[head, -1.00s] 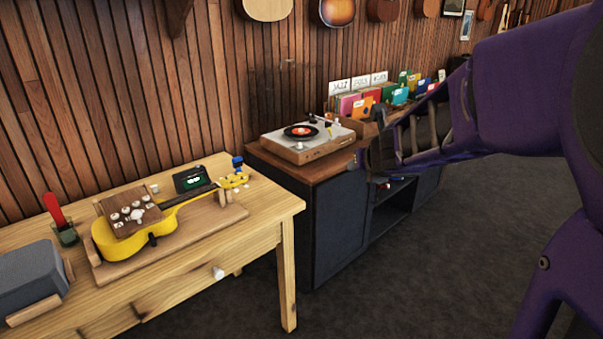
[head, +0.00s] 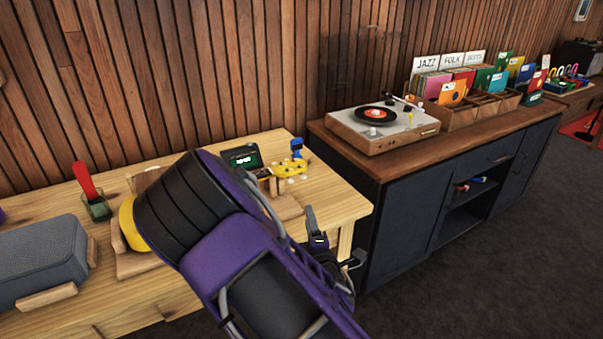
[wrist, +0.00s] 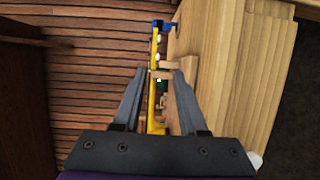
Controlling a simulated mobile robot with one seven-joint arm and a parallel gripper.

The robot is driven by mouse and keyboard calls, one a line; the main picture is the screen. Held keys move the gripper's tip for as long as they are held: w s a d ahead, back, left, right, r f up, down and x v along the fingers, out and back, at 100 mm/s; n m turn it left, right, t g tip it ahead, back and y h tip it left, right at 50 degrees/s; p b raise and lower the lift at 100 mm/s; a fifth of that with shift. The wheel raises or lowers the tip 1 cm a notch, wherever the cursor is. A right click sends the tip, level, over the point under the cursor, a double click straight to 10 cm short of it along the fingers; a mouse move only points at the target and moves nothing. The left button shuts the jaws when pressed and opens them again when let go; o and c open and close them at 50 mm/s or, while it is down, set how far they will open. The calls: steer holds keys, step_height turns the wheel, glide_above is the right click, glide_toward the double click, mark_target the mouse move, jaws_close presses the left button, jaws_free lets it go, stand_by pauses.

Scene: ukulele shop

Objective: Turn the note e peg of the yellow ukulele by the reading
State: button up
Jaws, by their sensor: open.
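The yellow ukulele lies in its wooden cradle on the wooden table (head: 345,205). In the head view my arm hides most of its body; the yellow headstock (head: 290,169) with pale pegs shows, with a blue clip (head: 297,147) on it. The tuner (head: 242,157) stands behind the neck, its small green screen too small to read. In the wrist view the ukulele (wrist: 154,50) is seen edge-on, its headstock and white pegs beyond the fingertips. My gripper (wrist: 158,74) is open and empty, apart from the pegs. In the head view its end (head: 330,245) is near the table's right edge.
A grey speaker (head: 38,262) and a green cup with a red item (head: 94,205) stand at the table's left. A dark cabinet (head: 405,205) carrying a turntable (head: 382,128) and record crates (head: 490,105) stands to the right. Dark floor lies clear in front.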

mark_target(304, 179)
steer(key=shift+t, duration=0.3)
steer(key=x, duration=0.5)
steer(key=d+x, duration=0.1)
steer(key=x, duration=1.1)
steer(key=shift+w+d+f+b, duration=0.15)
steer(key=shift+w+f+b, duration=0.1)
steer(key=shift+w+b, duration=0.05)
jaws_close()
